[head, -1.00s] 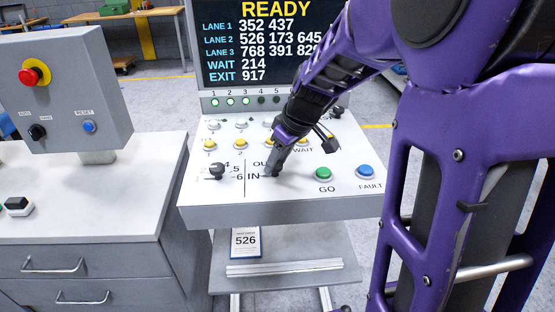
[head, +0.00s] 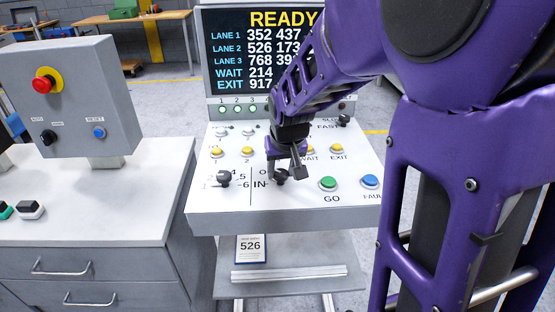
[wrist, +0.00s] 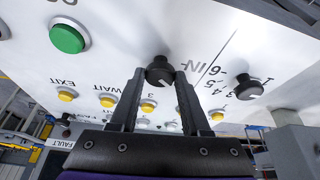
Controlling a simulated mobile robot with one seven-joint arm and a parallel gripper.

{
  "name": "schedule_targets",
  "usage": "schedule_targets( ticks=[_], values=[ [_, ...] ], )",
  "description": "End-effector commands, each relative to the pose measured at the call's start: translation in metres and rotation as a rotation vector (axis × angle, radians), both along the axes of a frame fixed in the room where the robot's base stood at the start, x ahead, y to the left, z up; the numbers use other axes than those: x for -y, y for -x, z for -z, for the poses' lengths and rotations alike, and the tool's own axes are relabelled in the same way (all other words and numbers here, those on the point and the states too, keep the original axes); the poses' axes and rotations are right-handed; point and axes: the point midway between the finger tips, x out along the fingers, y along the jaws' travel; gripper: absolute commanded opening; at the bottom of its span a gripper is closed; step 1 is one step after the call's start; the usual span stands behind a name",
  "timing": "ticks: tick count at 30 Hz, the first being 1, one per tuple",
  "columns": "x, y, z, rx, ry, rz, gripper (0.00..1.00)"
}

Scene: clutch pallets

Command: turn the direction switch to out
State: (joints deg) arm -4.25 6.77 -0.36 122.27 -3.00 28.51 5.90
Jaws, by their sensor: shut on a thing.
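The direction switch (head: 281,177) is a black knob on the white sloping panel, just right of the printed IN; the OUT label above it is mostly hidden by my gripper. The wrist view shows the same black knob (wrist: 159,70) between the tips of my two fingers. My gripper (head: 284,171) is shut on this knob from above.
A similar black lane knob (head: 224,178) stands left of the switch. A green GO button (head: 328,184) and a blue FAULT button (head: 370,181) sit to the right. Yellow buttons (head: 247,151) line up behind. A screen (head: 262,50) reading READY stands at the back.

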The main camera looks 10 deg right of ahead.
Motion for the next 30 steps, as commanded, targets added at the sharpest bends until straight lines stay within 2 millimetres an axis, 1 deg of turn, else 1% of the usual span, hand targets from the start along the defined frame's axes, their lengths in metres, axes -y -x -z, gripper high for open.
schedule_targets(
  ticks=[9,15,22,30],
  values=[
    [-0.003,-0.0009,0.0025,0.002,0.0,0.238,0.0],
    [-0.0034,-0.0011,0.0017,0.003,-0.002,0.338,0.0],
    [-0.0034,-0.0011,0.0005,0.001,-0.003,0.395,0.0],
    [-0.0034,-0.0009,-0.0003,0.001,-0.003,0.407,0.0]
  ],
)
